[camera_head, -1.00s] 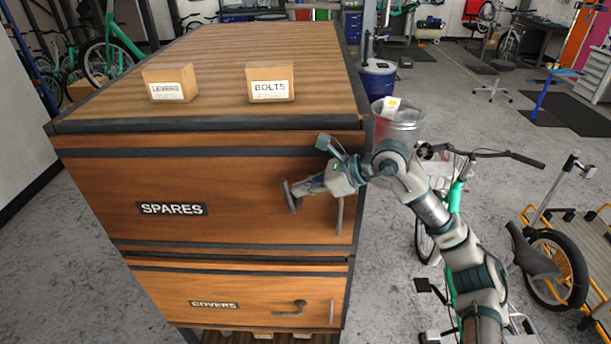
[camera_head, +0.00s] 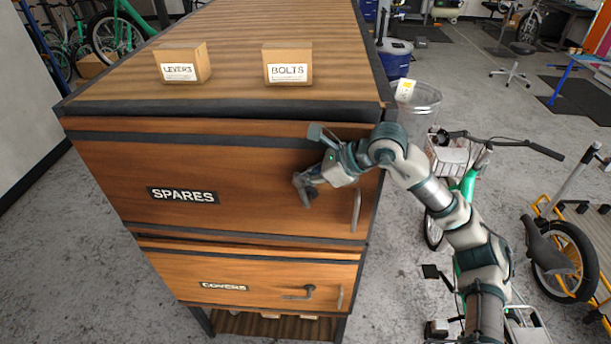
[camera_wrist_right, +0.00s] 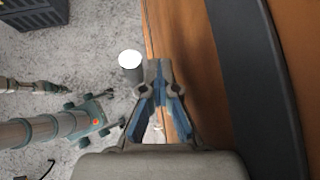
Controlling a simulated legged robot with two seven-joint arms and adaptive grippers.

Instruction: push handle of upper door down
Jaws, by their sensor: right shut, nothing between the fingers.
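The upper door (camera_head: 230,215) is the brown wooden front labelled SPARES. My right gripper (camera_head: 304,190) is in front of its right part, left of a vertical metal bar (camera_head: 356,207). Its fingers are closed and empty; they also show shut in the right wrist view (camera_wrist_right: 158,70), beside an orange-brown wooden surface (camera_wrist_right: 205,60). I cannot make out the upper door's handle apart from the gripper and wrist, which cover that area. Whether the fingers touch it I cannot tell. My left gripper is not in view.
The lower door, labelled COVERS, has a dark lever handle (camera_head: 298,292). Boxes labelled LEVERS (camera_head: 182,64) and BOLTS (camera_head: 288,65) stand on the cabinet top. A metal bin (camera_head: 416,105) and a green bike (camera_head: 466,190) stand right of the cabinet. Grey floor lies left.

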